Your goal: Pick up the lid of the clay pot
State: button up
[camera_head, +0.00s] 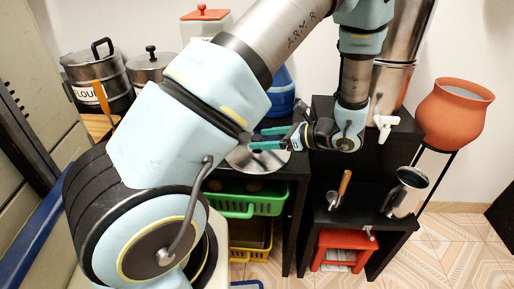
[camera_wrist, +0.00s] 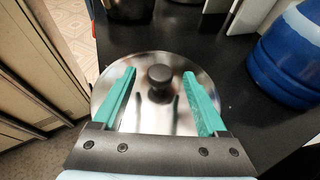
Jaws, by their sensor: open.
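A round, shiny metal lid with a dark knob lies flat on the black counter in the wrist view, where its metal surface (camera_wrist: 150,118) and knob (camera_wrist: 159,77) show. The lid (camera_head: 242,159) is partly covered by my arm in the head view. My gripper (camera_wrist: 159,73) is open, with one teal finger on each side of the knob and a gap to it on both sides. My gripper (camera_head: 268,139) also shows over the lid in the head view. The orange clay pot (camera_head: 450,115) stands at the right on a black stand, its top open.
A blue jug (camera_wrist: 296,52) stands right of the lid. A dark pot (camera_wrist: 128,8) is at the far edge of the wrist view. Green (camera_head: 245,203) and yellow baskets sit below the counter. A metal jug (camera_head: 405,193) is on a lower shelf.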

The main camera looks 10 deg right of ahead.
jog(key=shift+x, duration=1.25)
grip_shut()
